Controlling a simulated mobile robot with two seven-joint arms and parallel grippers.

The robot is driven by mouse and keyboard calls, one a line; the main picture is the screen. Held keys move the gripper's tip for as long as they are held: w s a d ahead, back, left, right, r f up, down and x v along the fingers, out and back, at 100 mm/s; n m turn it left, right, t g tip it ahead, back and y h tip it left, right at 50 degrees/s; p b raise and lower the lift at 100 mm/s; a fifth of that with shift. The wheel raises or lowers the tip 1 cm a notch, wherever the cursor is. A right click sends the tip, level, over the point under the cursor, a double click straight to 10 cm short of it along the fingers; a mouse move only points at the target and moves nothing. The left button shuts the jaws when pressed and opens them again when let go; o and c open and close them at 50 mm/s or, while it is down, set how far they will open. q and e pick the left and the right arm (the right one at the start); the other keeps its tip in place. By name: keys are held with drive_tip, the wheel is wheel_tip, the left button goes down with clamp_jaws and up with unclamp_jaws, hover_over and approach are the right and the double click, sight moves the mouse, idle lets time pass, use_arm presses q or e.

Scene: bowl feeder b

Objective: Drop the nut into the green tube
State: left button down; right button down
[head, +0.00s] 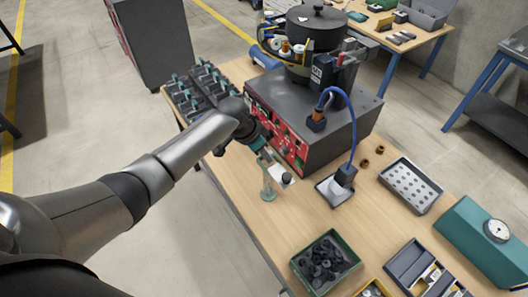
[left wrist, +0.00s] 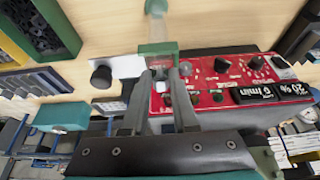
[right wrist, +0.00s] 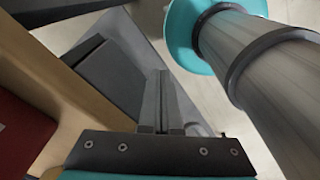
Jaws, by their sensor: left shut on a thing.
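The green tube (head: 268,184) stands upright on the wooden table in front of the red-panelled machine. Its green collar (left wrist: 157,48) and pale clear body show in the left wrist view. My left gripper (head: 263,155) is at the tube's top end, pointing down. Its fingers (left wrist: 160,75) are shut on a small grey piece, likely the nut, mostly hidden between the fingertips close to the collar. I cannot tell whether the piece is directly over the opening. My right gripper (right wrist: 157,100) shows only in its own wrist view, its fingers together, with nothing seen between them.
The machine with the red panel (head: 275,125) stands close behind the tube. A black knob-like part (head: 287,178) on a white card is just right of the tube. A green bin (head: 297,263) of black parts is nearer the front. A perforated tray (head: 410,186) lies right.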

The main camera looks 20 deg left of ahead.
use_arm(q)
drive_tip(key=c, duration=0.6)
unclamp_jaws()
drive_tip(key=p+v, duration=0.1)
drive_tip(key=v, duration=1.4)
drive_tip(key=shift+a, duration=0.1)
